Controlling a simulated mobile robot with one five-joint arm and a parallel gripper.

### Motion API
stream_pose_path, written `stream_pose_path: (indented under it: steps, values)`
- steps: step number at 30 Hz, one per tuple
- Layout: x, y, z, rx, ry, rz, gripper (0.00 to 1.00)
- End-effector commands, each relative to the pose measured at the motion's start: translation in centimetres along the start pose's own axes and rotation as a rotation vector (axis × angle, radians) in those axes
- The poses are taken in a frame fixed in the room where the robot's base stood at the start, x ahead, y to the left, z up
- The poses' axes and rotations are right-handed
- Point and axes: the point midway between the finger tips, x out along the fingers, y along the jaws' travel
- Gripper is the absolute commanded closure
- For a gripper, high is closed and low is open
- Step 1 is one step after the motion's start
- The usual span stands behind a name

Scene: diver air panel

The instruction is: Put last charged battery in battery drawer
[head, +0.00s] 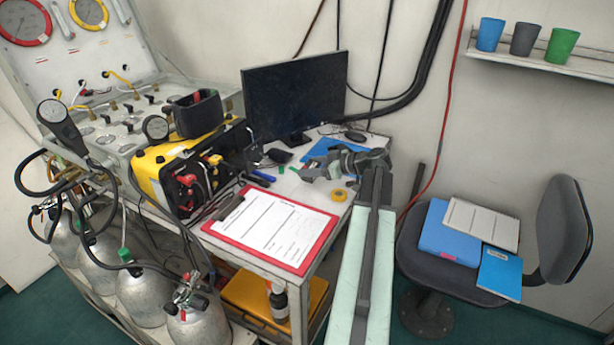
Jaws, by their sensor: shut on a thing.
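My gripper (304,173) reaches left over the back of the desk, in front of the monitor. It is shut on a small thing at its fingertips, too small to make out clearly. A small green piece (281,170) shows just left of the fingertips; I cannot tell whether it is a battery or whether the gripper touches it. I cannot clearly identify the battery drawer. A yellow box-like unit (262,290) sits under the desk top, partly behind the desk frame.
A red clipboard (228,232) lies at the desk front, with a yellow tape roll (340,195) near it. The monitor (294,98) and yellow compressor (152,172) crowd the desk. A chair (408,250) with folders stands right.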

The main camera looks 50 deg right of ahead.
Motion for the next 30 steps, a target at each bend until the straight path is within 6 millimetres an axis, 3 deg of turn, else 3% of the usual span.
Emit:
stream_pose_path:
  steps: [3,6,9,20,21,22,23,30]
  values:
    - [1.3,0.3,-0.4,0.000,0.001,-0.001,1.00]
    - [2.2,0.2,2.1,0.000,0.001,0.001,1.00]
    - [2.7,0.2,3.3,0.000,0.001,0.000,1.00]
    - [2.7,0.2,3.2,0.000,0.001,-0.001,1.00]
    - [2.7,0.2,3.2,-0.001,0.000,-0.001,0.35]
    - [2.6,0.2,3.1,-0.001,0.000,-0.001,0.26]
    - [2.6,0.2,3.1,-0.001,0.000,-0.001,0.18]
    - [2.6,0.1,3.1,-0.001,0.000,-0.002,0.18]
